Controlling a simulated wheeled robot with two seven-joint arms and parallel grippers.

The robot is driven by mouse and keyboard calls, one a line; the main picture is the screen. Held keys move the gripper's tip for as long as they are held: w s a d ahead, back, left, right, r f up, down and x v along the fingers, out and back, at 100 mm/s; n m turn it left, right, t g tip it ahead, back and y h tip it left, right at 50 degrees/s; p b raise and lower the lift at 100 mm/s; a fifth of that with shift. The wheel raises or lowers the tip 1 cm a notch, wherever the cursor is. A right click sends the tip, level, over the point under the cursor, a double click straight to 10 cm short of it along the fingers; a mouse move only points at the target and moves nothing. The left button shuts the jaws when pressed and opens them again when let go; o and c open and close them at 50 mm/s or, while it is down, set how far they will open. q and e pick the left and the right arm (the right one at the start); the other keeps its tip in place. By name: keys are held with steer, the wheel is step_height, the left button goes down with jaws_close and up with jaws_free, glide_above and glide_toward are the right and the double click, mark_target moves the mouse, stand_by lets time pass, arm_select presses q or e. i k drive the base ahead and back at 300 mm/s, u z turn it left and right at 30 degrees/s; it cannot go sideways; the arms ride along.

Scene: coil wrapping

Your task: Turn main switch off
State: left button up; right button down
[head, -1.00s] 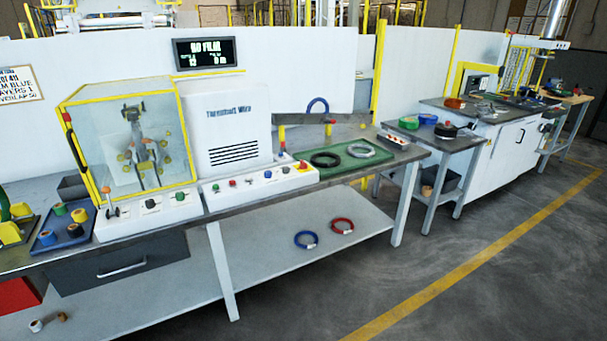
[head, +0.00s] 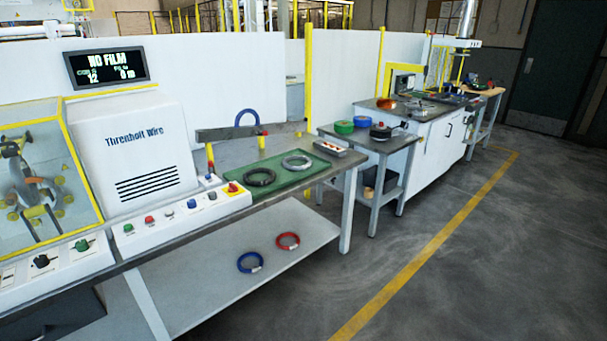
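The white wire machine (head: 135,140) stands on the bench at the left of the head view. Its sloped control panel (head: 175,225) carries a row of coloured buttons. At the panel's right end is a red knob on a yellow plate (head: 233,188), which looks like the main switch; its exact position is too small to read. The display (head: 106,68) above the machine is lit and reads "NO FILM". Neither of my grippers is in view.
A green mat (head: 265,185) with a black coil (head: 259,177) and a pale coil (head: 297,162) lies right of the panel. Blue (head: 250,263) and red (head: 288,241) coils lie on the lower shelf. A side table (head: 372,145) stands farther right. Floor in front is clear.

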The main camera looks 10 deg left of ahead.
mark_target(233, 188)
steer(key=z, duration=0.8)
steer(key=i, duration=1.9)
steer(key=u, duration=0.2)
